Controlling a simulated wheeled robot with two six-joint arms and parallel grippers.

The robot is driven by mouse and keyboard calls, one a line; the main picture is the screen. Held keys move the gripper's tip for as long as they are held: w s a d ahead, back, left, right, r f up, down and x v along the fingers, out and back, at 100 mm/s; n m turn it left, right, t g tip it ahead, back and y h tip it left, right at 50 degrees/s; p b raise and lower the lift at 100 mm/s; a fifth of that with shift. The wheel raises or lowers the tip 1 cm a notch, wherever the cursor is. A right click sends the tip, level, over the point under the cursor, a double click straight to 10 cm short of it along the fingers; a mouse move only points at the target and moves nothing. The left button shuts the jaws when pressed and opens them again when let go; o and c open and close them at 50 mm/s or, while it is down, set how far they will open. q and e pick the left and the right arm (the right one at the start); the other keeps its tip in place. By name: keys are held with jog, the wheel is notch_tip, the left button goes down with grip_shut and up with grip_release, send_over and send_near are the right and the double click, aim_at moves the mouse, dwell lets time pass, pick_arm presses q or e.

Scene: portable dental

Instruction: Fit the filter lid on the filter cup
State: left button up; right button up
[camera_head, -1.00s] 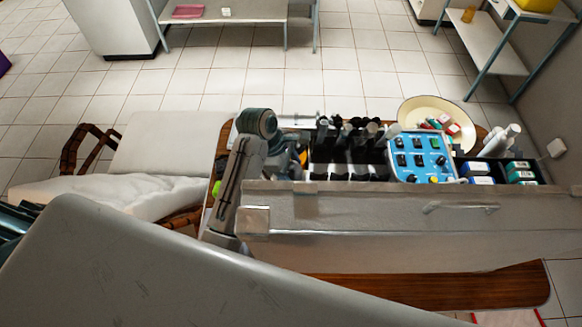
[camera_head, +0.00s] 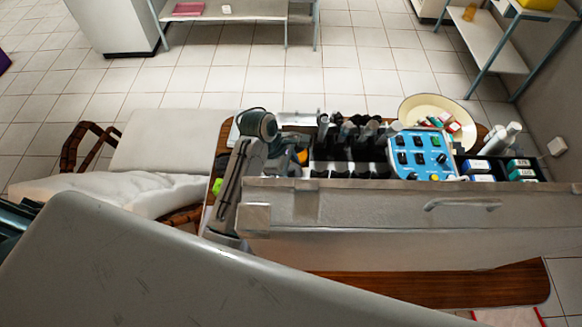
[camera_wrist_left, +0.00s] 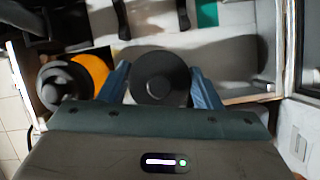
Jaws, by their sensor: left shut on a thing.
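My left gripper (camera_wrist_left: 160,82) is shut on a dark round piece with a raised centre, which looks like the filter lid (camera_wrist_left: 160,70). The blue-grey fingers hold it from both sides above the open case. In the head view the left arm reaches into the case's left end, and the gripper is small and partly hidden there. Left of the held lid in the wrist view is another black round thing (camera_wrist_left: 65,86), apart from it; I cannot tell whether this is the filter cup. My right gripper is not in view.
An orange round thing (camera_wrist_left: 92,70) lies beside the black one; it also shows in the head view (camera_head: 302,157). The grey case wall (camera_head: 390,208) stands in front. A blue control panel (camera_head: 421,156), small boxes (camera_head: 479,170) and a cream bowl (camera_head: 432,107) are to the right.

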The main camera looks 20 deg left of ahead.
pick_arm(q)
jog(key=shift+f, duration=0.45)
jog(key=shift+f, duration=0.15)
jog(key=shift+f, duration=0.5)
jog(key=shift+f, duration=0.15)
dwell(0.4)
jog(key=o, duration=1)
